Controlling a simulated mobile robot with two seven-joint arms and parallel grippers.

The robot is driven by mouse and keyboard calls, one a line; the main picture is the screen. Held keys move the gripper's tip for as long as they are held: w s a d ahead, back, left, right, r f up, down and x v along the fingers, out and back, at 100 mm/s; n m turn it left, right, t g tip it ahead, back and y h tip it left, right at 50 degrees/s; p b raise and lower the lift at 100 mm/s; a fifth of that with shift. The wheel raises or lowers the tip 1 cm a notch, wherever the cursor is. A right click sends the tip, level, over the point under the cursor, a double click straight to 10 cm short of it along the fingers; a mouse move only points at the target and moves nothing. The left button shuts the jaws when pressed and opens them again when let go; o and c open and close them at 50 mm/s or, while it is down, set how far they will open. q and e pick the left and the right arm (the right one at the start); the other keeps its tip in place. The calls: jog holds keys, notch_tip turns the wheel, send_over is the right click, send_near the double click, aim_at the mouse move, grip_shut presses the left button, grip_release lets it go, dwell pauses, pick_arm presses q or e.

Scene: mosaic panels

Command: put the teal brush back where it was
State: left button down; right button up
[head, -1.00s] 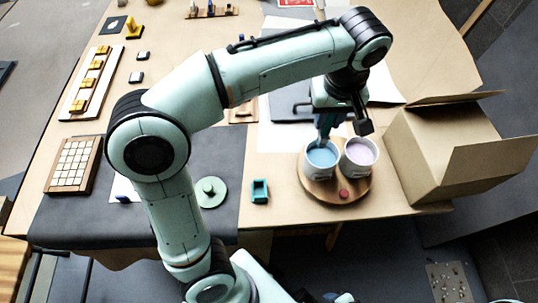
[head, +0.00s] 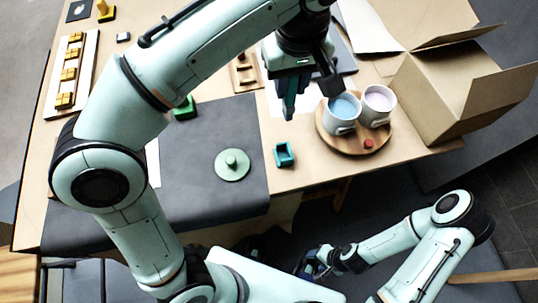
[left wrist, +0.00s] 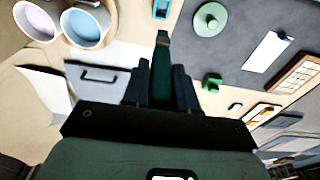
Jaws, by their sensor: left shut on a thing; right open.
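The teal brush (left wrist: 161,68) is in my left gripper (left wrist: 161,88), between the two dark fingers in the left wrist view. In the head view the brush (head: 288,104) hangs below my left gripper (head: 290,80), left of the blue paint cup (head: 342,128) and clear of it. The small teal holder (head: 284,154) stands on the table below and in front of the brush; it also shows at the top of the left wrist view (left wrist: 161,8). My right gripper (head: 318,264) is open and empty, low in front of the table.
The blue cup and a lavender cup (head: 378,105) stand on a round wooden tray (head: 338,147) with a red piece (head: 368,144). An open cardboard box (head: 440,100) is at right. A green knobbed disc (head: 232,165) lies on the grey mat (head: 215,195).

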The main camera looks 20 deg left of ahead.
pick_arm(q)
notch_tip(320, 180, down, 20)
jog(key=b, duration=0.5)
pick_arm(e)
notch_tip(320, 180, down, 6)
jog(key=s, duration=0.2)
jog(key=shift+r, duration=0.15)
pick_arm(q)
jog(key=shift+f, duration=0.1)
jog(key=c, duration=0.9)
grip_release()
